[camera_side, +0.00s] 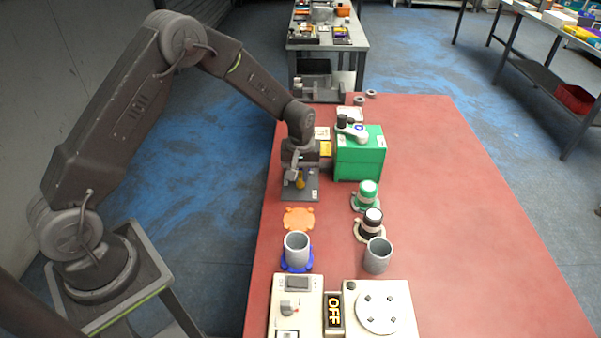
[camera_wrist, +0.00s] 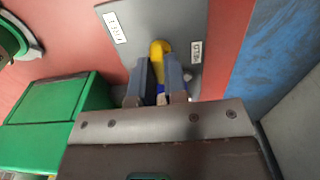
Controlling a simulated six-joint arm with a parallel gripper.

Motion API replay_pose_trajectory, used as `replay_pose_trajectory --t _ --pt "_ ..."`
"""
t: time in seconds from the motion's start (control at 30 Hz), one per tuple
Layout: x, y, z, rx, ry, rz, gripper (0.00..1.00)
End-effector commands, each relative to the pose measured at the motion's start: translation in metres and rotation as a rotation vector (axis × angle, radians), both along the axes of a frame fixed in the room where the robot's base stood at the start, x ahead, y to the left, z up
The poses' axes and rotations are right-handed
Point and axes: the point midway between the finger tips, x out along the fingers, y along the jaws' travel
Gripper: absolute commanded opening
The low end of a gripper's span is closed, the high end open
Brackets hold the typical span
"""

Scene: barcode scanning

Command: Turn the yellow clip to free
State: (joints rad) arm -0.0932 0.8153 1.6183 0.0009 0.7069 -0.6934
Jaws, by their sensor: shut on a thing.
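The yellow clip (camera_wrist: 157,52) sits on a grey plate (camera_wrist: 184,16) and is between the fingers of my gripper (camera_wrist: 158,85) in the wrist view. My gripper is shut on it. One label on the plate, at the left, seems to read FREE (camera_wrist: 114,27); another, at the right, seems to read HELD (camera_wrist: 196,52). The clip's far end points up in the picture, between the two labels. In the side view the clip (camera_side: 300,182) shows as a small yellow spot below my gripper on the grey plate (camera_side: 301,194).
A green box (camera_side: 360,160) stands close to the right of my gripper. An orange flat piece (camera_side: 298,218), grey cups (camera_side: 297,247) (camera_side: 377,255), and green and black knobs stand nearer. A panel with an OFF sign (camera_side: 334,312) is at the front. The red table's right side is clear.

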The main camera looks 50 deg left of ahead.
Motion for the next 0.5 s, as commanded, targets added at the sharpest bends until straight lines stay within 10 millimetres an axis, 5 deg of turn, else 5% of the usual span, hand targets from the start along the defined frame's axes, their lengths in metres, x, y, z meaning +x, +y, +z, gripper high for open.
replay_pose_trajectory --t 0.5 --pt "-0.0002 0.0002 0.0004 0.000 0.001 -0.083 0.00"
